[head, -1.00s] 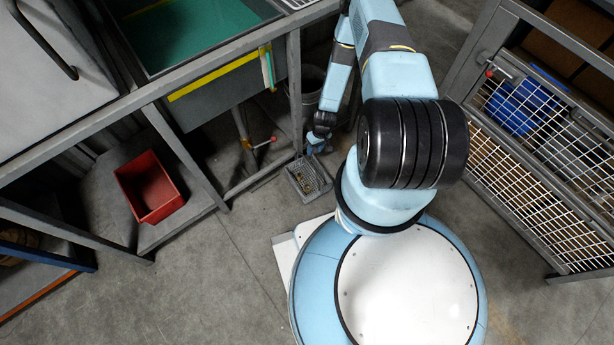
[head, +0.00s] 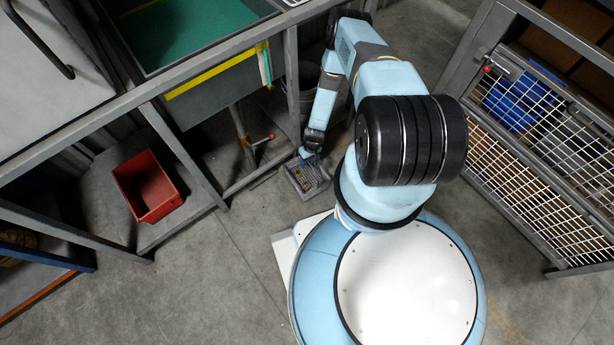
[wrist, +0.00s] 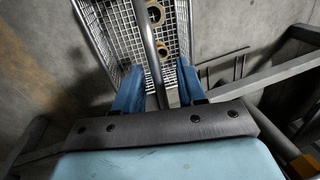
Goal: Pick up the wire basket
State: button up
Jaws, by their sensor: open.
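The wire basket (head: 296,187) stands on the concrete floor by the foot of the grey frame. It is a small grey mesh basket with brass-coloured ring parts (wrist: 156,14) inside. In the wrist view its mesh wall (wrist: 100,40) and a grey bar, seemingly its handle (wrist: 150,55), show. My gripper (wrist: 157,92) is open, with a blue finger on each side of the bar and apart from it. In the head view my gripper (head: 306,153) is at the basket's upper edge. Contact with the basket cannot be told.
A red bin (head: 147,187) stands on the low shelf at left. A grey frame post (head: 291,85) rises close beside my arm. A mesh-sided cage (head: 545,160) stands at right. Open floor (head: 215,285) lies in front.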

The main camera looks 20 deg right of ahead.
jog(key=shift+a+f, duration=0.15)
jog(key=shift+f, duration=0.55)
grip_shut()
dwell(1.0)
